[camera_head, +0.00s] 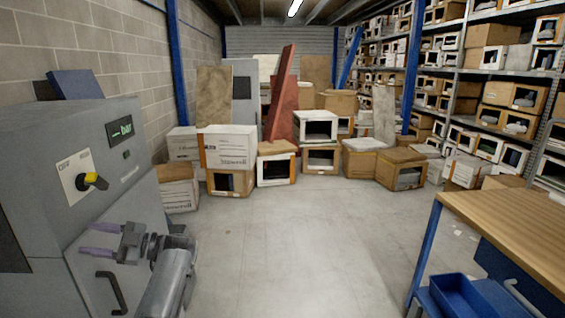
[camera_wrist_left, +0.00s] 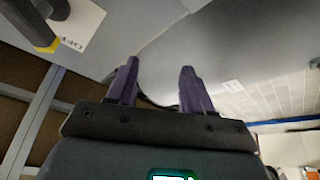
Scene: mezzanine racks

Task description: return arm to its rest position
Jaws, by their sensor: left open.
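My left gripper (camera_head: 99,240) is at the lower left of the head view, in front of the grey machine cabinet (camera_head: 100,140). Its two purple fingers are apart with nothing between them. In the left wrist view the open fingers (camera_wrist_left: 157,88) point at the grey machine surface (camera_wrist_left: 235,45). The cabinet has a rotary switch with a yellow-and-black knob (camera_head: 93,181) on a white plate, above and left of the gripper. The knob also shows at the top left of the wrist view (camera_wrist_left: 40,25). A dark handle (camera_head: 112,292) is below the gripper. My right gripper is not in view.
A wooden-topped workbench (camera_head: 510,222) with a blue bin (camera_head: 460,296) stands at the right. Stacked boxes (camera_head: 228,147) and a leaning red board (camera_head: 282,100) block the back. Racks of boxes (camera_head: 470,80) line the right. The concrete floor (camera_head: 300,240) between is clear.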

